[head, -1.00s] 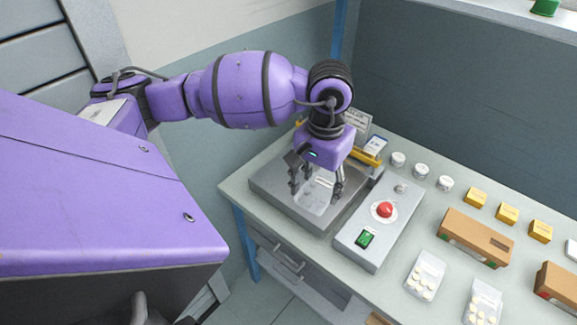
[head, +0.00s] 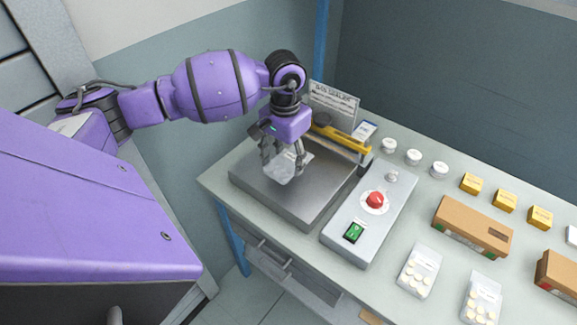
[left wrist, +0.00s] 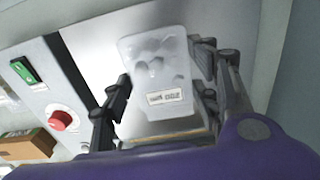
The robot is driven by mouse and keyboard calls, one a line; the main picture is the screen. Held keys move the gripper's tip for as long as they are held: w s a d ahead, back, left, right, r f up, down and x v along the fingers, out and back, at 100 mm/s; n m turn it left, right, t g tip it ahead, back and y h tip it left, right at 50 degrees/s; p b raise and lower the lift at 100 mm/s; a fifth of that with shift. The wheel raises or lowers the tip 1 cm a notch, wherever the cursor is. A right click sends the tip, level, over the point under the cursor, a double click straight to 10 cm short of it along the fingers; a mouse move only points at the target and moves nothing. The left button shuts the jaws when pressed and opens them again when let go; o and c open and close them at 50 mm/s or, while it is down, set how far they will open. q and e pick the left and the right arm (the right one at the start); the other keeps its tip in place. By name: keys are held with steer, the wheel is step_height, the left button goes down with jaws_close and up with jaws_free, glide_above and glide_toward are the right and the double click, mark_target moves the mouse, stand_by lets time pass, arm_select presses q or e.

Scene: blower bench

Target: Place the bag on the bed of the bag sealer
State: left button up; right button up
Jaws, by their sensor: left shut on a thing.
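My left gripper (head: 283,158) is over the back part of the bag sealer's grey metal bed (head: 312,203), fingers pointing down. It is shut on a clear bag (head: 281,172), whose lower part shows below the fingers. In the left wrist view the bag (left wrist: 158,70) hangs between the fingers, with a white printed label (left wrist: 165,97) and blurry pale contents. I cannot tell whether the bag touches the bed. The sealer's yellow arm (head: 340,138) is just right of the gripper. My right gripper is not in view.
A sign (head: 333,105) stands behind.

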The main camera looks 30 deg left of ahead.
mark_target(285, 160)
arm_select(q)
steer(key=shift+w+a+f, duration=0.15)
steer(key=shift+f, duration=0.05)
steer(key=f, duration=0.2)
steer(key=f+b, duration=0.1)
steer(key=shift+w+a+f, duration=0.2)
steer(key=shift+f, duration=0.15)
steer(key=shift+r, duration=0.15)
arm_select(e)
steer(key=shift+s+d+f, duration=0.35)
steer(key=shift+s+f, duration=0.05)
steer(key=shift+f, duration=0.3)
arm_select(q)
steer(key=shift+f, duration=0.3)
steer(key=o, duration=1.2)
steer(key=shift+r, duration=0.1)
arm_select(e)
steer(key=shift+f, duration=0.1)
